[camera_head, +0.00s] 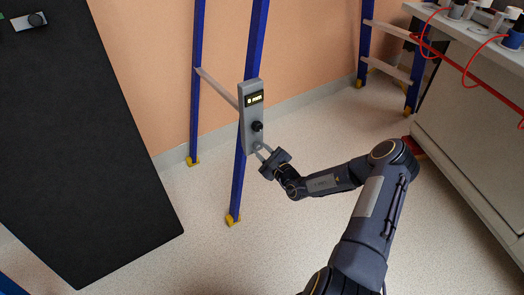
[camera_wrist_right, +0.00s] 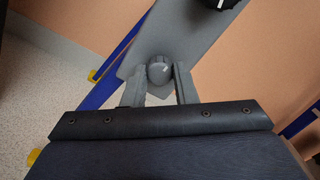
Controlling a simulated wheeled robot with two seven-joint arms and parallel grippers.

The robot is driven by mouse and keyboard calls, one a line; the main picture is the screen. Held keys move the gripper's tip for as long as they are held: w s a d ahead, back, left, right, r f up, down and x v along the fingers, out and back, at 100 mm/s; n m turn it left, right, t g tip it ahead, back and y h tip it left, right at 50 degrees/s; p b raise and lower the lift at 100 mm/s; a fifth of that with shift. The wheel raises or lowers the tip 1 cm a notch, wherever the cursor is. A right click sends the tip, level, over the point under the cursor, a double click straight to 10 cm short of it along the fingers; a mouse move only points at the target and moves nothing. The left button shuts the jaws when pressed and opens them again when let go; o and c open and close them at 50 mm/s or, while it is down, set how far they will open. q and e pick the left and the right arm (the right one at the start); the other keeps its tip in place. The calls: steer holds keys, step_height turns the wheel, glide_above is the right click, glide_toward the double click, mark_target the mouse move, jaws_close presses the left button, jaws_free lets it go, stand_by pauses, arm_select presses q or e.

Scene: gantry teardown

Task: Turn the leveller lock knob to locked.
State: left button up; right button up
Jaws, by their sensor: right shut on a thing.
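A tall grey control box (camera_head: 251,112) is fixed to a blue leg of the frame, with a small lit display (camera_head: 254,99) near its top. Its lettering is too small to read. A black knob (camera_head: 257,126) sits below the display; its edge shows at the top of the right wrist view (camera_wrist_right: 220,3). My left gripper is out of view.
The blue frame legs (camera_head: 237,188) have yellow feet and a pale crossbar (camera_head: 217,87). A large dark panel (camera_head: 85,140) fills the left side. At the right is a bench (camera_head: 475,110) with bottles and a red cable. The floor between is clear.

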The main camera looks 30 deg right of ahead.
steer(key=shift+r+m+p, duration=0.2)
steer(key=shift+m+p, duration=1.1)
steer(key=shift+p, duration=0.2)
steer(key=m+p, duration=0.3)
steer(key=m, duration=0.1)
steer(key=shift+f+m, duration=0.1)
steer(key=shift+m, duration=0.2)
steer(key=m+p, duration=0.1)
steer(key=m, duration=0.4)
steer(key=shift+f+m+p, duration=0.1)
steer(key=shift+m+p, duration=0.2)
steer(key=shift+p, duration=0.1)
steer(key=m, duration=0.4)
steer(key=shift+m+p, duration=0.35)
steer(key=shift+m, duration=0.05)
steer(key=o, duration=1)
steer(key=shift+s, duration=0.1)
